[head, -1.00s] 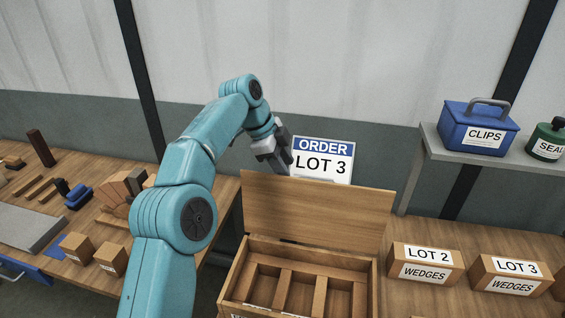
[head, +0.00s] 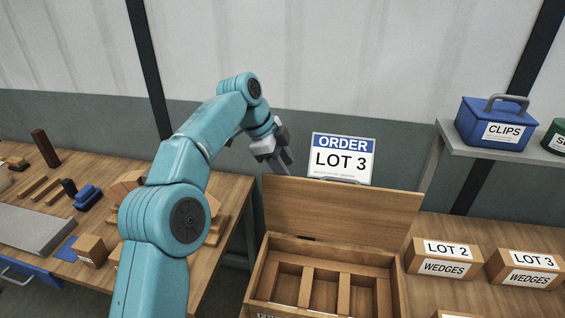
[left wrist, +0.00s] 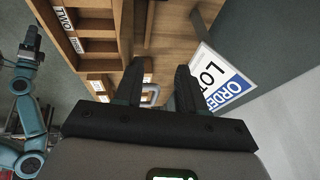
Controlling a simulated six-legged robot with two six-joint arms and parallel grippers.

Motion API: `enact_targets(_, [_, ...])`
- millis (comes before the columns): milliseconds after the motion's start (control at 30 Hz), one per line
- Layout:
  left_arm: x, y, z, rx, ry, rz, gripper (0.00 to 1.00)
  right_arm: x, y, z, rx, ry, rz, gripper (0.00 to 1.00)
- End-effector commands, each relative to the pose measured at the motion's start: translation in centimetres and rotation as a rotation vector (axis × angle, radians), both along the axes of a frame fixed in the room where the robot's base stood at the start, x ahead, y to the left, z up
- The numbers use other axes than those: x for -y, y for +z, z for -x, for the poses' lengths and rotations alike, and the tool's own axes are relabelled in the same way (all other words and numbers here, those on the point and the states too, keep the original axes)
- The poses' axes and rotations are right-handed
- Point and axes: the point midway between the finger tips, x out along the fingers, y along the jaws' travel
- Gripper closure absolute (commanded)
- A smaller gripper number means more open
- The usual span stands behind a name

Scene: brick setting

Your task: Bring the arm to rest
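My teal left arm rises in the head view, and its gripper (head: 282,160) hangs in the air just left of the order sign (head: 342,158), above the raised lid of the wooden box. In the left wrist view the two dark fingers of the left gripper (left wrist: 160,82) stand apart, with nothing held between them. The order sign, reading LOT 3, also shows tilted in the left wrist view (left wrist: 222,80).
The wooden box (head: 335,205) stands open with empty-looking compartments. LOT 2 (head: 444,258) and LOT 3 (head: 526,268) wedge boxes stand to its right. A blue CLIPS box (head: 495,124) sits on a shelf (head: 440,130). The left bench (head: 232,190) holds blocks and tools.

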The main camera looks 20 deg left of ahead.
Motion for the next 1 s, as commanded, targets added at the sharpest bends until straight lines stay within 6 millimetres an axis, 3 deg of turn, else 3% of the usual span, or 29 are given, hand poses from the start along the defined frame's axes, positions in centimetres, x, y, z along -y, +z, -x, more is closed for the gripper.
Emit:
enact_targets(733, [0.5, 0.2, -0.2, 0.004, -0.001, 0.000, 0.60, 0.0, -0.1, 0.0, 0.000, 0.000, 0.000, 0.36])
enact_targets(1000, [2.2, 2.9, -0.5, 0.070, 0.036, 0.015, 0.60, 0.0, -0.5, 0.0, 0.000, 0.000, 0.000, 0.36])
